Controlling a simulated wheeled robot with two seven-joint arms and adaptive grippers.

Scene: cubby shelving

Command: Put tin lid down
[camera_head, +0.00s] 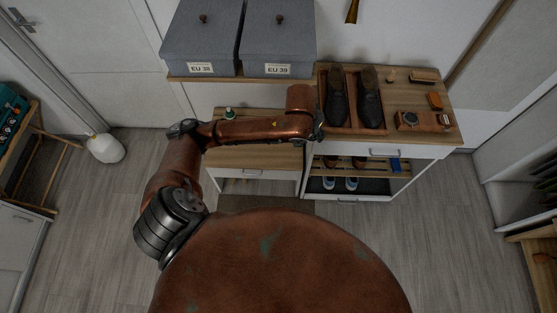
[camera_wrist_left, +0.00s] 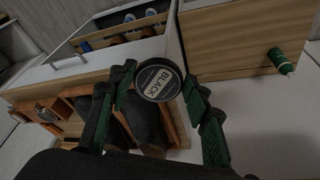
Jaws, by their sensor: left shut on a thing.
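The tin lid (camera_wrist_left: 158,80) is a round dark disc with a pale label reading BLACK. My left gripper (camera_wrist_left: 160,92) is shut on it, with a green finger at either side of its rim in the left wrist view. In the head view my left gripper (camera_head: 318,131) is at the front edge of the shoe tray, and the lid cannot be made out there. A pair of dark shoes (camera_head: 338,98) stands on the wooden tray (camera_head: 350,131); they show behind the lid in the wrist view (camera_wrist_left: 143,118). My right gripper is not in view.
A green bottle (camera_head: 230,114) stands on the lower bench top (camera_head: 255,158), which is mostly clear. A watch box (camera_head: 430,121), an orange block (camera_head: 435,100) and a brush (camera_head: 424,76) lie right of the shoes. Two grey boxes (camera_head: 278,40) stand behind, left of the shoes.

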